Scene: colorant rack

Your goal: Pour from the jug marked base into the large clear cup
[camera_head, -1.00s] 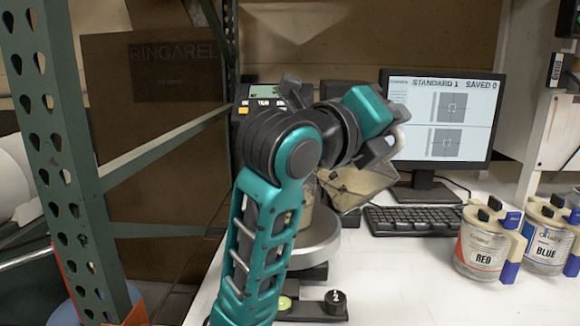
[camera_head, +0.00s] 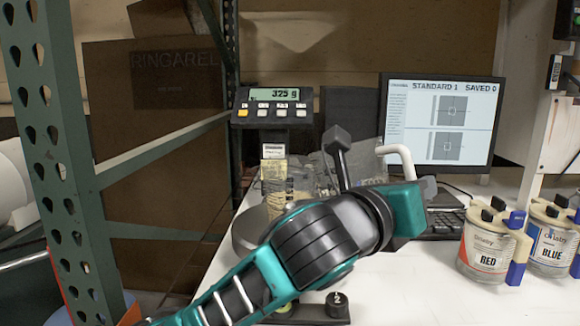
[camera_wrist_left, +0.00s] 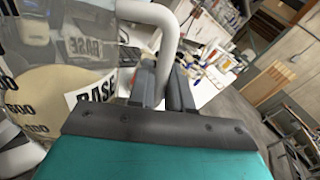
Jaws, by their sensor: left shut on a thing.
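The jug marked base (camera_wrist_left: 55,95) fills the left of the left wrist view, with a BASE label, volume marks and beige liquid inside. My left gripper (camera_wrist_left: 165,90) is shut on its white handle (camera_wrist_left: 165,25). My right gripper is out of view.
The scale display (camera_head: 274,95) reads 325 g; part of its round plate (camera_head: 246,236) shows. A monitor (camera_head: 440,120) and keyboard (camera_head: 440,228) stand behind. The red jar (camera_head: 489,250) and blue jar (camera_head: 549,240) stand at right. A green rack post (camera_head: 60,150) stands at left.

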